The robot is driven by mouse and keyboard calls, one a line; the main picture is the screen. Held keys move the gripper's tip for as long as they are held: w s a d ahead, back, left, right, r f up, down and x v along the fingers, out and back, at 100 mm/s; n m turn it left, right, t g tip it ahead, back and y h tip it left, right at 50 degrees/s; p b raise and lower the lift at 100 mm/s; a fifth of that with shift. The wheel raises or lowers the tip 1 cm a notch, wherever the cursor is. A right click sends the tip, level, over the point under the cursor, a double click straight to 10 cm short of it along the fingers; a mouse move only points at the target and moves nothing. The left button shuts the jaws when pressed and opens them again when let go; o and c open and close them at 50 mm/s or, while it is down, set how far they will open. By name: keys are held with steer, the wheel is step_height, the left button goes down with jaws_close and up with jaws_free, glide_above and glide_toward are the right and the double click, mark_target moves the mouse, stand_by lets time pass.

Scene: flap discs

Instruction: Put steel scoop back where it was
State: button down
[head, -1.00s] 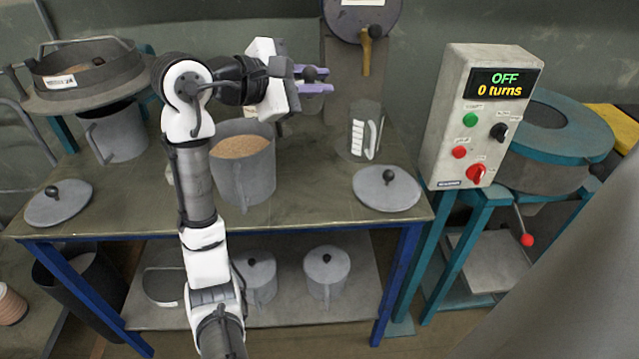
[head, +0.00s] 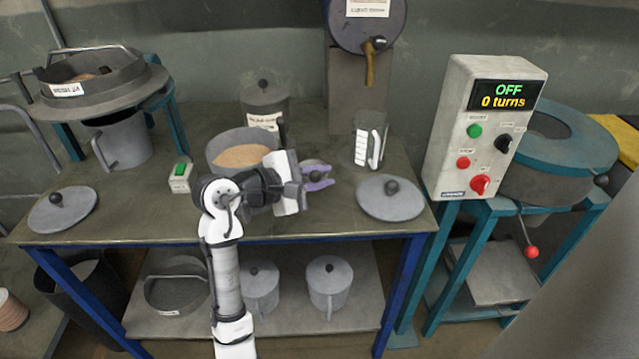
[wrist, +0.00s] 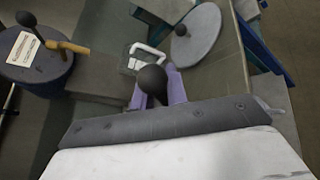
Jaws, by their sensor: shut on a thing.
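My gripper (head: 324,178) has purple fingers and is shut on a small grey metal piece with a black ball knob, which I take to be the steel scoop (head: 314,163). It is just right of the grey pot (head: 228,141) of tan grain, over the table. In the wrist view the black knob (wrist: 152,79) shows between the purple fingers (wrist: 176,88). The lower part of the held piece is hidden by my gripper, so I cannot tell whether it touches the table.
On the table (head: 330,222) stand a lidded, labelled canister (head: 264,98), a clear jug (head: 370,140), a lid (head: 390,197) at right, another lid (head: 62,209) at left and a green-button box (head: 181,178). A control box (head: 484,130) reading OFF stands right. Front-middle tabletop is clear.

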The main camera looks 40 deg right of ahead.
steer(key=shift+f, duration=0.95)
steer(key=c, duration=1.4)
jaws_free()
steer(key=shift+f, duration=0.15)
steer(key=b+v, duration=0.1)
steer(key=v, duration=1.1)
